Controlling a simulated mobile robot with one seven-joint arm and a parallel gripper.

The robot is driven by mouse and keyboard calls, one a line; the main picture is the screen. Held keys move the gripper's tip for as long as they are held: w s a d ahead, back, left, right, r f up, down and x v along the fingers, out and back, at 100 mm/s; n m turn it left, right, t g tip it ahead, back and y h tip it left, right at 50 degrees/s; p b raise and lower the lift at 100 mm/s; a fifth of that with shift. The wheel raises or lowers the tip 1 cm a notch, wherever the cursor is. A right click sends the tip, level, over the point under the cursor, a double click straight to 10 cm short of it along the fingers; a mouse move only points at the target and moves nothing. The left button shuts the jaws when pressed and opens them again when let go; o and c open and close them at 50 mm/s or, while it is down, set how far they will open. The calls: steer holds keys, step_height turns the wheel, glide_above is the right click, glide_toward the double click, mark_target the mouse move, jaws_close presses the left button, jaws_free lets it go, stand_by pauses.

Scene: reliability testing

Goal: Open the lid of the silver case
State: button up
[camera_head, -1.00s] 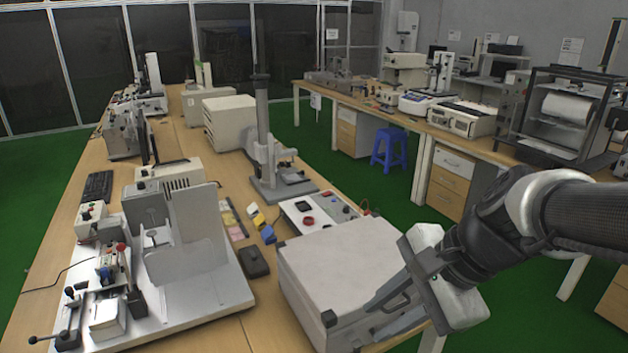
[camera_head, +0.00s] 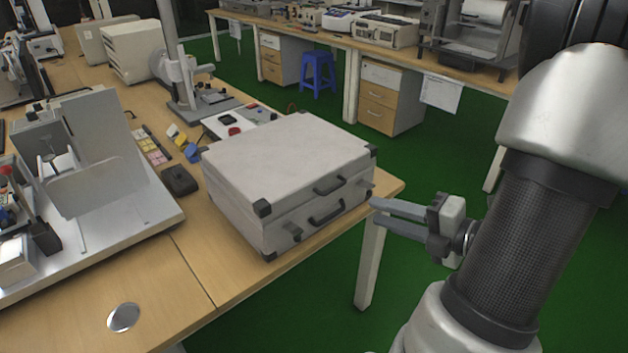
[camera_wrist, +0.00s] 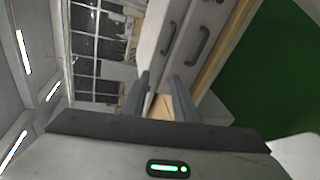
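The silver case (camera_head: 285,160) sits on the wooden table near its right front corner, with its lid down. It has dark corner caps and dark handles (camera_head: 327,212) on its front, with small latches (camera_head: 295,231) near the front corners. My gripper (camera_head: 374,211) is just off the right end of the case's front, level with the right latch. Its two fingers are apart with nothing visible between them. In the wrist view the fingers (camera_wrist: 158,88) also show a gap, and the case front (camera_wrist: 182,40) with its handles lies beyond them. Whether a fingertip touches the case I cannot tell.
A metal test fixture (camera_head: 95,190) and a small black box (camera_head: 179,180) stand left of the case. A column stand (camera_head: 185,85) is behind it. The table edge runs close along the case's front, with open green floor (camera_head: 300,310) beyond.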

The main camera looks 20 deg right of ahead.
mark_target(336, 189)
steer(key=w+a+f+m+b, duration=0.1)
steer(key=w, duration=0.4)
steer(key=w+f+m+h+b, duration=0.1)
steer(key=w+f+b, duration=0.1)
steer(key=w, duration=0.3)
steer(key=w+a+f+m+t+b, duration=0.1)
steer(key=w+f, duration=0.1)
steer(key=w, duration=0.3)
steer(key=shift+a+f+b, duration=0.1)
steer(key=shift+a+b, duration=0.2)
steer(key=shift+a, duration=0.05)
jaws_close()
stand_by(0.9)
